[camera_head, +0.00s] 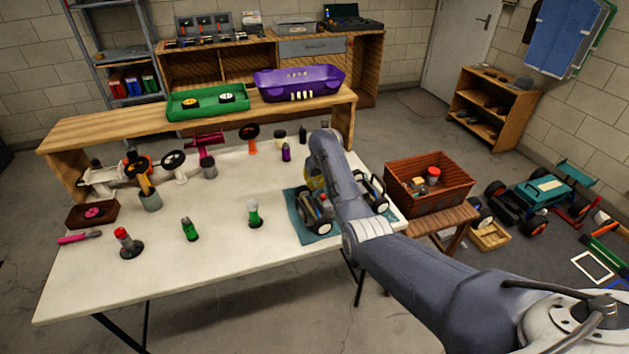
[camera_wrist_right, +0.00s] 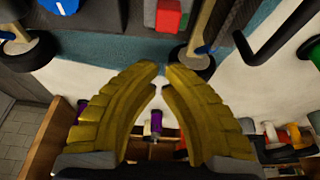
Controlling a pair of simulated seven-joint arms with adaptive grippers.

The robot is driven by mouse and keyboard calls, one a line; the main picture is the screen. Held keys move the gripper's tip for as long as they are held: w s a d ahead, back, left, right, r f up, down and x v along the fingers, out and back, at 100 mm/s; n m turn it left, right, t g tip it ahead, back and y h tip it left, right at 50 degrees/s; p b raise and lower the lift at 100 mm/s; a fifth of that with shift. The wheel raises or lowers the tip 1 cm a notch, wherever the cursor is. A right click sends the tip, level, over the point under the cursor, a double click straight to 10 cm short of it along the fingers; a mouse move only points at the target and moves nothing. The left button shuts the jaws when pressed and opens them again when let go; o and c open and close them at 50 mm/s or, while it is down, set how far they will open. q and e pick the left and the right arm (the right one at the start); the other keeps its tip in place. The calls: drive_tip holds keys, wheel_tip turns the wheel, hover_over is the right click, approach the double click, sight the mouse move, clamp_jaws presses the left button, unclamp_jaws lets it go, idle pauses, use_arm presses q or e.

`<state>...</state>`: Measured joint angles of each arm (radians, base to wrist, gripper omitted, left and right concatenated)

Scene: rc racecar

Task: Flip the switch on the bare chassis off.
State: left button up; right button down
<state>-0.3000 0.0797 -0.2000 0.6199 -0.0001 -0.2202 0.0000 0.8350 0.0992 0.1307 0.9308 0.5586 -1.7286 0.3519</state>
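The bare chassis (camera_head: 318,209) sits on a teal mat (camera_head: 299,228) at the right end of the white table, wheels showing on both sides of my right arm. My arm hides its middle. My right gripper (camera_wrist_right: 162,68) is over the chassis; its yellow fingertips nearly meet, with nothing seen between them. In the right wrist view, a red block (camera_wrist_right: 168,16) and a blue part with a white mark (camera_wrist_right: 60,5) lie beyond the tips, between dark wheels (camera_wrist_right: 191,62). I cannot tell which part is the switch. My left gripper is not in view.
Several bottles and tools stand on the table (camera_head: 150,277), including a green-and-white bottle (camera_head: 253,213) left of the mat. A raised wooden shelf (camera_head: 130,128) runs along the back. A brown crate (camera_head: 428,200) stands to the right. The table's front middle is clear.

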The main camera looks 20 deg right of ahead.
sight(323, 197)
drive_tip(key=shift+s, duration=1.5)
drive_tip(key=shift+a, duration=0.15)
